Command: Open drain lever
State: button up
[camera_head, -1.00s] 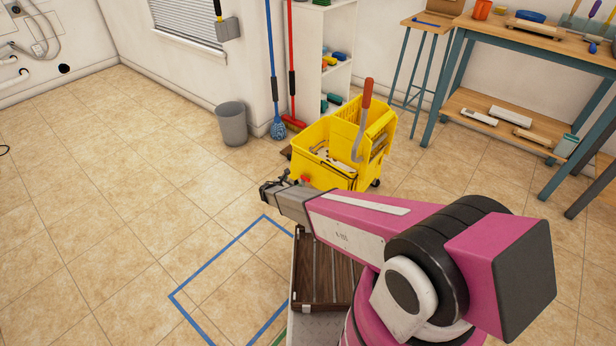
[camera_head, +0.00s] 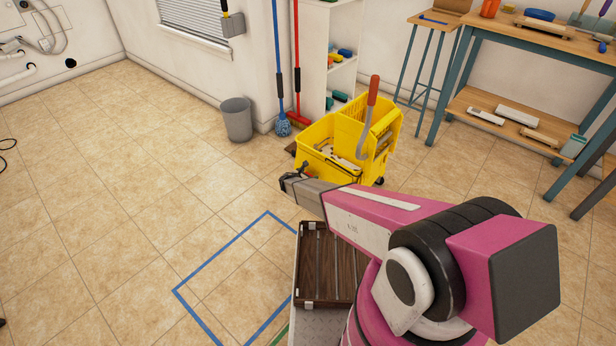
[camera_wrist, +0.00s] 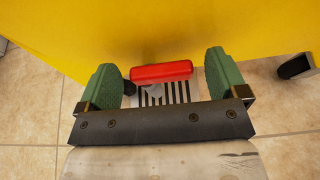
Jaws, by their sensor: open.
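The yellow mop bucket (camera_head: 335,145) with its wringer stands on the tiled floor, just beyond my gripper in the head view. The red drain lever (camera_wrist: 161,72) shows in the wrist view as a horizontal red bar low against the yellow bucket wall (camera_wrist: 160,30). My gripper (camera_wrist: 162,76) is open, with its green finger pads apart on either side of the red bar. I cannot tell whether the pads touch it. In the head view my gripper (camera_head: 294,182) is at the bucket's near side, and the lever is mostly hidden there.
A black-and-white striped grate (camera_wrist: 165,93) shows below the red bar. Dark bucket casters (camera_wrist: 295,67) stand beside it. A grey bin (camera_head: 237,119), a blue mop (camera_head: 281,80) and a workbench (camera_head: 500,60) stand farther back.

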jog(key=c, duration=0.9)
jog(key=shift+c, duration=0.2)
jog(key=shift+m+h, duration=0.3)
jog(key=shift+w+a+m+g+h, duration=0.15)
jog(key=shift+a+m+g+h, duration=0.4)
jog(key=shift+m+g, duration=2.05)
jog(key=shift+w+a+m+g+h, duration=0.1)
jog(key=shift+a+m+g+h, duration=0.4)
jog(key=shift+m+g, duration=2.1)
jog(key=shift+w+a+m+g+h, duration=0.2)
jog(key=shift+m+g+h, duration=0.55)
jog(key=shift+m+g, duration=1.85)
jog(key=shift+n+g, duration=0.3)
jog(key=shift+g, duration=0.1)
